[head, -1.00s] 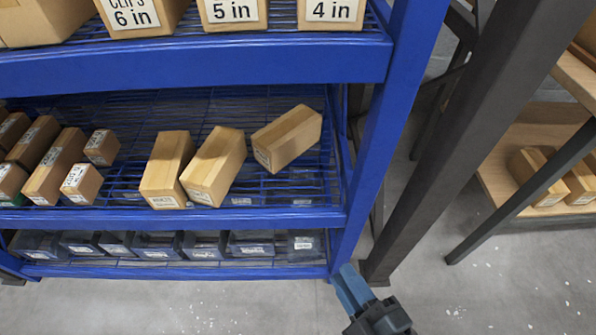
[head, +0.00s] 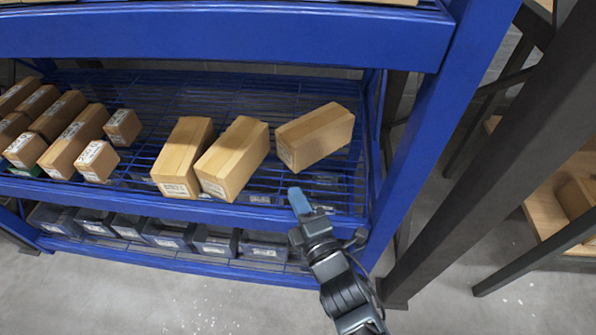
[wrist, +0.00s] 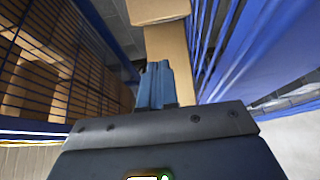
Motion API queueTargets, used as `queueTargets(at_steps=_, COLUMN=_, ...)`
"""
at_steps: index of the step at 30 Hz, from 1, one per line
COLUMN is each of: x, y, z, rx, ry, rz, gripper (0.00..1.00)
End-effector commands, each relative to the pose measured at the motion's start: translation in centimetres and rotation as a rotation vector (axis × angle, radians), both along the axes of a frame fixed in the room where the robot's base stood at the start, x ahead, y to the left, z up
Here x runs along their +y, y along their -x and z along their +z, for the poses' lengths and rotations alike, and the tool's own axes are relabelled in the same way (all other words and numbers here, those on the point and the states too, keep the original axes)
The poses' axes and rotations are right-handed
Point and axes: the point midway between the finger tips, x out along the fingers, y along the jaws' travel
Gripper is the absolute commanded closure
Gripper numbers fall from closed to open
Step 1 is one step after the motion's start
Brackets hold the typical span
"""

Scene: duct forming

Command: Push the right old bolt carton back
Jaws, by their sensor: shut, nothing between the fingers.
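Three long tan cartons sit on the middle shelf of the blue rack. The right carton (head: 316,136) is turned at an angle and stands apart from the other two. The middle carton (head: 234,160) and the left carton (head: 184,158) stand close together near the shelf's front edge. My gripper (head: 299,200) is at the shelf's front edge, just in front of and below the right carton, and does not appear to touch it. Its blue fingers are together and empty. In the wrist view the fingers (wrist: 157,85) point toward tan cardboard; which carton cannot be told.
Several smaller brown cartons (head: 75,145) stand at the shelf's left. The blue rack post (head: 425,130) rises right of my gripper, with a dark slanted post (head: 490,150) beyond it. Dark bins (head: 168,232) fill the shelf below. Wire decking behind the cartons is clear.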

Motion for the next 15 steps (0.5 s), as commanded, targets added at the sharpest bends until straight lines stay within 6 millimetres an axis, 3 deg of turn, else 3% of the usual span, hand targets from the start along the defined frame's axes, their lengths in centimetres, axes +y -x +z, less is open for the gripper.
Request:
queueTargets(at_steps=7, x=2.2, y=-4.4, z=0.0, rx=0.0, ry=-0.002, rz=-0.001, gripper=1.0)
queueTargets(at_steps=15, x=1.0, y=-7.1, z=0.2, rx=0.0, ry=-0.001, rz=-0.003, gripper=1.0)
